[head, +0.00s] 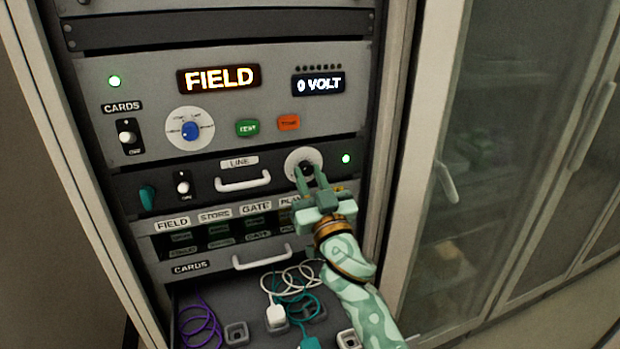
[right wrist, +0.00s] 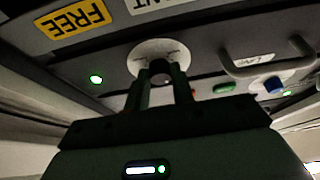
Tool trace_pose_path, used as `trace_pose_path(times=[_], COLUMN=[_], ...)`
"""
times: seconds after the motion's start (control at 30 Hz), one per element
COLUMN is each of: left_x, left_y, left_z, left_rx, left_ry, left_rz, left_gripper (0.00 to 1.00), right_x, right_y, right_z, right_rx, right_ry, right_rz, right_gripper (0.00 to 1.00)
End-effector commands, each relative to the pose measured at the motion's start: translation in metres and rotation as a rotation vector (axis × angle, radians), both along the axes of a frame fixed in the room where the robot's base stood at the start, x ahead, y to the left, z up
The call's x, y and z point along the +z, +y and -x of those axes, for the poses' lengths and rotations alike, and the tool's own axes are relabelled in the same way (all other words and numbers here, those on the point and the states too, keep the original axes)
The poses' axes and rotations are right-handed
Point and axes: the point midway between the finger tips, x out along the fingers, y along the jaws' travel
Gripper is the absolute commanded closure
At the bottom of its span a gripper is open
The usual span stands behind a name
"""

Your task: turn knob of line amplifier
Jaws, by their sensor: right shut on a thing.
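The line amplifier is the dark panel labelled LINE (head: 238,162) in the middle of the rack in the head view. Its knob is dark, on a round white dial (head: 293,156) at the panel's right side. My right gripper (head: 311,174) is at that dial with its fingers shut on the knob. In the right wrist view, the dark knob (right wrist: 160,70) sits between the two fingertips in front of the white dial (right wrist: 142,53). The knob's pointer is hidden by the fingers. My left gripper is not in view.
A white handle (head: 242,183) and a toggle switch (head: 183,186) are left of the dial. A green light (head: 346,159) glows at its right. Above is a panel with a blue knob (head: 190,130). Below, coiled cables (head: 292,285) lie on a shelf. A glass-door cabinet (head: 490,150) stands at right.

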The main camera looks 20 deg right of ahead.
Motion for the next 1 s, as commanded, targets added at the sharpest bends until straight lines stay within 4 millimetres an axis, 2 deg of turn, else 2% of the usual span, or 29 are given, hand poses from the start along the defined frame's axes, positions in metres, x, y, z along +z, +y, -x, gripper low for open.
trace_pose_path(times=[0.37, 1.0], left_x=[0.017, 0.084], left_y=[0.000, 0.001], left_z=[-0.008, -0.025], left_rx=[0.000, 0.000], left_ry=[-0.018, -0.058], left_rz=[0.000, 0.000], left_gripper=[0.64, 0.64], right_x=[0.004, 0.009], right_y=[-0.002, -0.008], right_z=[0.000, 0.000], right_rx=[0.000, 0.000], right_ry=[-0.005, -0.026], right_rz=[0.149, 0.744], right_gripper=[0.99, 0.99])
